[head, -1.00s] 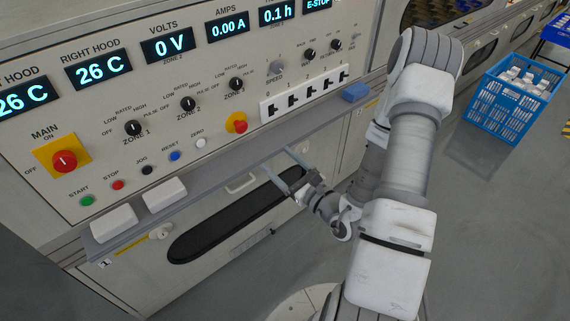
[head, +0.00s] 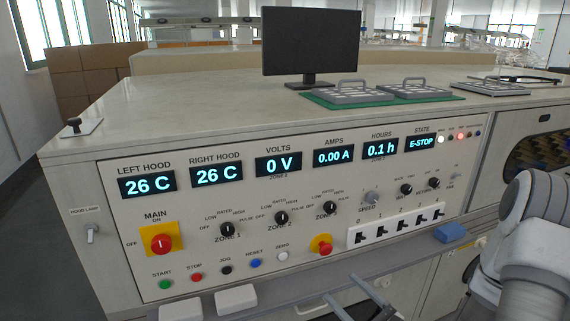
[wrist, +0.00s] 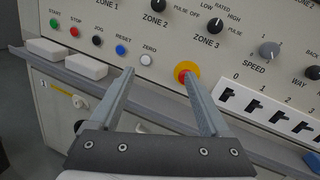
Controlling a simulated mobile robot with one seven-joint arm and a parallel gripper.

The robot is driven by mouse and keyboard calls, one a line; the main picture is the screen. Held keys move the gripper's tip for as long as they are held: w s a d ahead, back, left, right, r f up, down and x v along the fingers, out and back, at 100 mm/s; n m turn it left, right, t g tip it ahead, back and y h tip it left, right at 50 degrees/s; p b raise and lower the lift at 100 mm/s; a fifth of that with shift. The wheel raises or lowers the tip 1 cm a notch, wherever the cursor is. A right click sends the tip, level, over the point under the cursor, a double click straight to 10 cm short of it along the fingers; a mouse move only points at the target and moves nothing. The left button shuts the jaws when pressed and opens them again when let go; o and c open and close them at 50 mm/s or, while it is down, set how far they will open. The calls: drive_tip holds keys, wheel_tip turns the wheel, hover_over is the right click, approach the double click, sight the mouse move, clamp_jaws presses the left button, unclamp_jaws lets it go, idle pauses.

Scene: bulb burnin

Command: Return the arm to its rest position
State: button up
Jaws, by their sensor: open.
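My gripper (wrist: 158,100) is open and empty in the wrist view, its two long fingers spread apart in front of the control panel. The red emergency-stop knob (wrist: 186,72) on its yellow base shows close to the right fingertip; I cannot tell whether they touch. My arm (head: 535,245) rises at the right edge of that view. The panel's state display (head: 422,143) reads E-STOP.
The panel's ledge (head: 270,298) juts out, carrying white blocks (head: 236,298) and a blue block (head: 449,233). The main switch (head: 161,244) and a row of buttons are at the left.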

drive_tip(key=s+a+r+n+g+y, duration=0.6)
drive_tip(key=s+a+r+n+g, duration=0.2)
drive_tip(key=a+n+g, duration=0.4)
drive_tip(key=s+n+g+h, duration=0.5)
drive_tip(key=s+n+h, duration=0.2)
drive_tip(key=s+n, duration=0.2)
drive_tip(key=d+r+n+t+h, duration=0.6)
drive_tip(key=d+r+t+h, duration=0.1)
drive_tip(key=d+r+h, duration=0.25)
wheel_tip(320, 180, up, 16)
drive_tip(key=d+p, duration=0.1)
drive_tip(key=p, duration=1.5)
drive_tip(key=shift+s+y, duration=0.35)
